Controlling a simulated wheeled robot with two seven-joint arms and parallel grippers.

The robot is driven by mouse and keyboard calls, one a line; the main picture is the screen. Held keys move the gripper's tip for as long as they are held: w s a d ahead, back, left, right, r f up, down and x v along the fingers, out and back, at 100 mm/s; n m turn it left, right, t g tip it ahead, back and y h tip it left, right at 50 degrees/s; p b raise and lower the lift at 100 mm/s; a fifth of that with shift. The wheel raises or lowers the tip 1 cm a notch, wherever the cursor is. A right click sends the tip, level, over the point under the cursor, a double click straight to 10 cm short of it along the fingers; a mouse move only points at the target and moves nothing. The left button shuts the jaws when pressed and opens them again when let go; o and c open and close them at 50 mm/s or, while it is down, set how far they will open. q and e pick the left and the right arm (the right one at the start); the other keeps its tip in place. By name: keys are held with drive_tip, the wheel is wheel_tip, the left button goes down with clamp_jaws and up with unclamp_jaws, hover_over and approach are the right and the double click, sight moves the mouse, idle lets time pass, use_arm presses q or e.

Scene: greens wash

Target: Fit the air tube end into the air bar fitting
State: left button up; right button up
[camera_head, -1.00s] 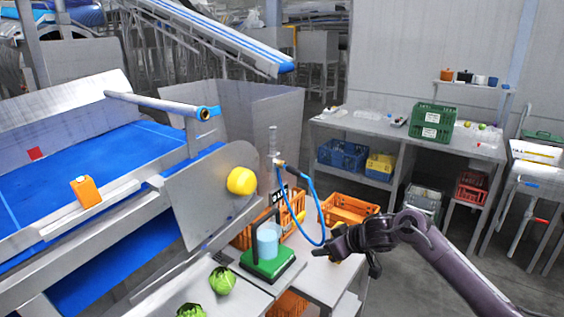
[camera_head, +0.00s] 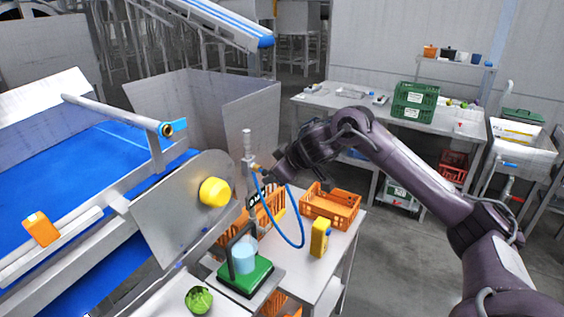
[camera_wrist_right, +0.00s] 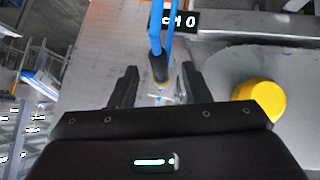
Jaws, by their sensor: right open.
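The blue air tube (camera_head: 301,232) hangs in a loop from a brass-coloured piece on the upright metal post (camera_head: 248,150). In the right wrist view the blue tube (camera_wrist_right: 157,30) runs down to a brass-and-dark end piece between the fingers. My right gripper (camera_head: 272,176) is beside the post; in the right wrist view its fingers (camera_wrist_right: 160,88) stand apart around that end piece, with gaps on both sides. I cannot tell whether this end is loose or seated. The metal air bar (camera_head: 115,112) lies above the blue belt, with a blue ring fitting (camera_head: 173,128) at its right end. My left gripper is not in view.
A yellow knob (camera_head: 214,192) sticks out from the metal side plate (camera_head: 165,215). Orange crates (camera_head: 332,205), a yellow device (camera_head: 319,238) and a green scale (camera_head: 246,272) with a light-blue cup crowd the small table. A lettuce (camera_head: 199,299) lies in front.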

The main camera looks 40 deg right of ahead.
drive_tip(key=shift+w+f, duration=0.4)
drive_tip(key=shift+w, duration=0.1)
drive_tip(key=shift+w+f, duration=0.3)
drive_tip(key=shift+w, duration=0.05)
drive_tip(key=shift+s+r, duration=0.1)
drive_tip(key=shift+s, duration=0.1)
drive_tip(key=shift+c, duration=0.5)
drive_tip(key=shift+w, duration=0.1)
clamp_jaws()
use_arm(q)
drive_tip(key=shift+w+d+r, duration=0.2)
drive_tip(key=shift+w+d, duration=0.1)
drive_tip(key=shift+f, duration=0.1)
use_arm(e)
drive_tip(key=shift+s+d, duration=0.1)
drive_tip(key=shift+s, duration=0.1)
